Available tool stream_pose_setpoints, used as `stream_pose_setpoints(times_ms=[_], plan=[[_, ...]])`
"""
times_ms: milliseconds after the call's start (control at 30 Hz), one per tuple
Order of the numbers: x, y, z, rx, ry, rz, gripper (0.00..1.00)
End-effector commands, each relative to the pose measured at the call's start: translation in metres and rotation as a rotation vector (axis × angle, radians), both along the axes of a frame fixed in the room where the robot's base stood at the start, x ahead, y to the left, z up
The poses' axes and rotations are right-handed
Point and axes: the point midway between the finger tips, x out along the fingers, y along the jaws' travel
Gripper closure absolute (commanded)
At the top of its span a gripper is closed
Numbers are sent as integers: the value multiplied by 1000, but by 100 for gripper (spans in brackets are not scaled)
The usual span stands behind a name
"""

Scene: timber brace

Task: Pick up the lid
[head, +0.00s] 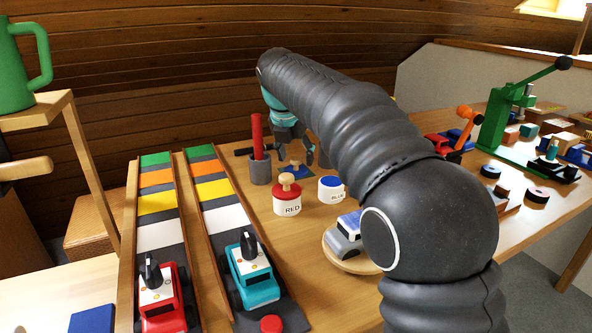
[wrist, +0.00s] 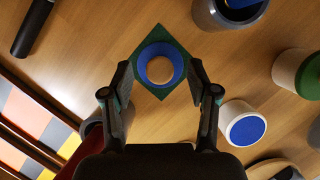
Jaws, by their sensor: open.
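The lid (wrist: 178,58) is a blue disc with a round wooden knob, lying on a small green square mat (wrist: 158,32) in the wrist view. In the head view the lid (head: 294,172) shows small beneath my gripper (head: 296,155). My gripper (wrist: 160,80) is open and empty, its fingertips on either side of the lid in the wrist view. I cannot tell its exact height over the knob. A white jar marked BLUE (head: 331,192), with a blue top and no knob, stands nearby; it also shows in the wrist view (wrist: 238,117).
A jar marked RED (head: 287,208) with a red, knobbed lid stands in front. A grey cup (head: 260,172) holding a red cylinder (head: 257,135) is left of my gripper. Two striped ramps with toy trucks lie left. A grey toy car (head: 343,240) sits at front right.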

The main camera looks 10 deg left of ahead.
Motion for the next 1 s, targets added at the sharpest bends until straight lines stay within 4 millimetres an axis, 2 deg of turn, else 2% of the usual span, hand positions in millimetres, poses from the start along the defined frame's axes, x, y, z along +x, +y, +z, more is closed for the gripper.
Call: stream_pose_setpoints(times_ms=[33, 100, 367, 500, 600, 1000], plan=[[3, 0, -9, -1, 1, 0, 41], [5, -1, -15, 0, 1, 0, 41], [7, -1, -17, 1, -1, 0, 41], [7, -1, -17, 1, 0, 0, 76], [7, -1, -18, 1, 0, 0, 95], [7, -1, -15, 0, 1, 0, 95]])
